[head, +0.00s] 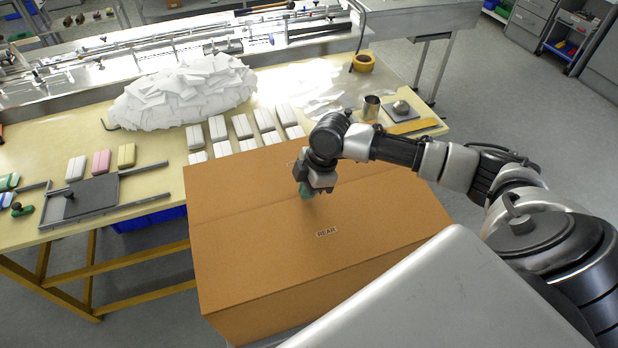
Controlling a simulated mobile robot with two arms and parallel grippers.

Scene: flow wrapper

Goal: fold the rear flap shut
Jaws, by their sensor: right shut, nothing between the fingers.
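A large brown cardboard box (238,284) stands in front of the worktable. Its rear flap (375,232), labelled REAR, forms the near half of the top and looks flat. A second panel (235,190) forms the far half, with a label mostly hidden behind my right gripper. A seam runs across the top between the two. My right gripper (307,194) is shut and empty, pointing down at the top near the seam. Its teal fingertips look at or just above the cardboard; I cannot tell whether they touch. My left gripper is not in view.
A long machine runs along the back. The floor at right is clear.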

